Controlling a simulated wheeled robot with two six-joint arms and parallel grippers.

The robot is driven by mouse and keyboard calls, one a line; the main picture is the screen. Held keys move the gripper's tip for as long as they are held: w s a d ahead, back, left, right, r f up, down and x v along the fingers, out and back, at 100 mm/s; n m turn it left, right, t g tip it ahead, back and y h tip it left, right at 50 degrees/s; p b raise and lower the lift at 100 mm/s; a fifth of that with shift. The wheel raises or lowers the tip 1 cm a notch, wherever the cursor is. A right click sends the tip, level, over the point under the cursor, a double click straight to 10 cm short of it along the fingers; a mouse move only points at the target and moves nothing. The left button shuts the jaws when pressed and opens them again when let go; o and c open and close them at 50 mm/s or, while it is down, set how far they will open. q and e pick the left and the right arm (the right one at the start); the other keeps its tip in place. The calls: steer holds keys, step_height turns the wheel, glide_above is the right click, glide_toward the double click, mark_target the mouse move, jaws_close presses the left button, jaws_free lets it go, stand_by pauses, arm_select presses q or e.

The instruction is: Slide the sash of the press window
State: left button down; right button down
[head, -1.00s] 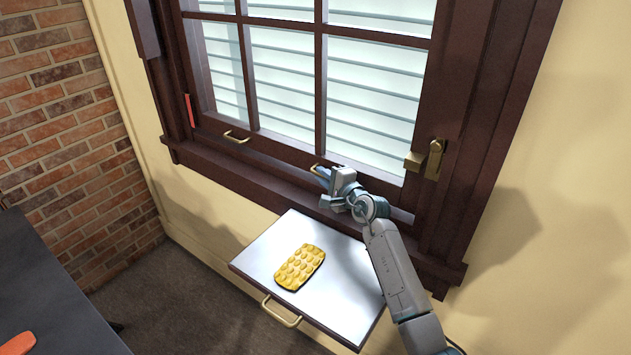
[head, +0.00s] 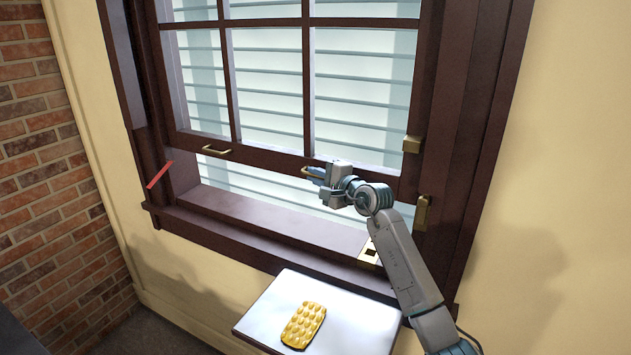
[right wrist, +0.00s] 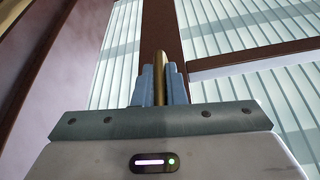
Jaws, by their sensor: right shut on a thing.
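The window sash (head: 260,159) is dark brown with several panes, and it stands raised, with a gap between its bottom rail and the sill (head: 250,216). Two brass handles are on the bottom rail: a left one (head: 217,151) that is free, and a right one (head: 308,171). My right gripper (head: 313,174) is shut on the right handle; the right wrist view shows the brass handle (right wrist: 159,75) upright between the two blue-grey fingers (right wrist: 159,88). My left gripper is not in view.
A white board (head: 350,330) with a yellow, bumpy block (head: 303,325) on it juts out below the sill. A red strip (head: 159,175) is at the left jamb. Brass latch parts sit on the sash (head: 412,144), the right frame (head: 422,212) and the sill (head: 369,253). A brick wall (head: 45,180) stands at left.

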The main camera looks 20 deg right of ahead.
steer(key=shift+r, duration=0.1)
steer(key=c, duration=1.5)
jaws_free()
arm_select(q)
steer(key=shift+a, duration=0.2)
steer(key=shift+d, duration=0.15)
